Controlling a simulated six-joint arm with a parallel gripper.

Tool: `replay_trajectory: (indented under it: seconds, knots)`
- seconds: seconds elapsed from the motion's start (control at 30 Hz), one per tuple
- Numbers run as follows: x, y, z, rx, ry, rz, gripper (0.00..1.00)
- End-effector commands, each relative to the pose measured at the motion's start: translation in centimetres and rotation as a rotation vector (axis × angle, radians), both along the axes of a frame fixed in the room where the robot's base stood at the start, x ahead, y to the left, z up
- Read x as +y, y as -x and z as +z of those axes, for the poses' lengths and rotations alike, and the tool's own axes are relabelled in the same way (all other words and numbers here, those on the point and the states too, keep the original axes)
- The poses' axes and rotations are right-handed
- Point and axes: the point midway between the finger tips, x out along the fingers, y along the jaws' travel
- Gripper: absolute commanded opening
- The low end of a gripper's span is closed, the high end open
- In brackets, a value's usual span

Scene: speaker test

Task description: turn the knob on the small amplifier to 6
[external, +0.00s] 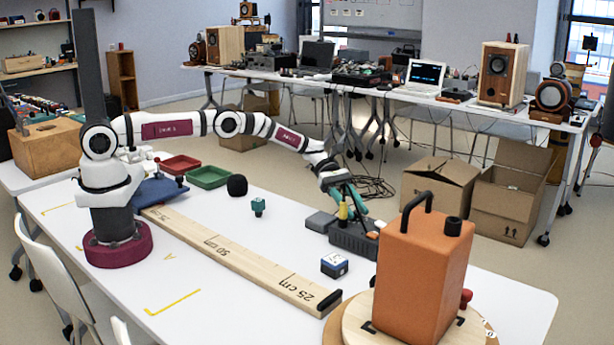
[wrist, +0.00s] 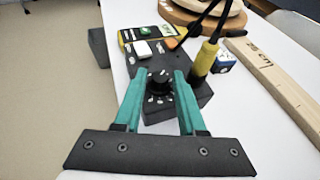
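The small amplifier (wrist: 195,88) is a dark grey box on the white table; it also shows in the external view (external: 352,240). Its round black knob (wrist: 160,80) faces the wrist camera, with small white marks around it too small to read. My gripper (wrist: 161,75) has teal fingers, one on each side of the knob and apart. I cannot tell whether the fingertips touch the knob. In the external view my gripper (external: 347,200) is low over the amplifier, and the knob cannot be made out.
A yellow plug (wrist: 204,58) with a black cable stands up close to my right finger. A blue-and-white box (external: 334,265), a wooden ruler beam (external: 235,255) and a large orange speaker (external: 422,270) are nearby. The table's left front is clear.

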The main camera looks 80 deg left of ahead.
Motion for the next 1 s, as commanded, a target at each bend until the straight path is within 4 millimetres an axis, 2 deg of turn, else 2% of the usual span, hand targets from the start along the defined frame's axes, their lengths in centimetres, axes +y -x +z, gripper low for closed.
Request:
replay_trajectory:
  seconds: [0.17,0.4,0.5,0.7,1.0]
  knots:
    - [2.8,1.0,1.2,-0.001,0.000,0.005,0.40]
    - [9.4,3.9,4.1,-0.003,-0.003,0.005,0.40]
    - [11.6,4.9,5.1,-0.004,-0.002,0.001,0.40]
    - [13.0,5.5,5.8,-0.002,0.000,0.001,0.40]
    - [13.2,5.7,6.0,0.000,-0.001,0.001,0.40]
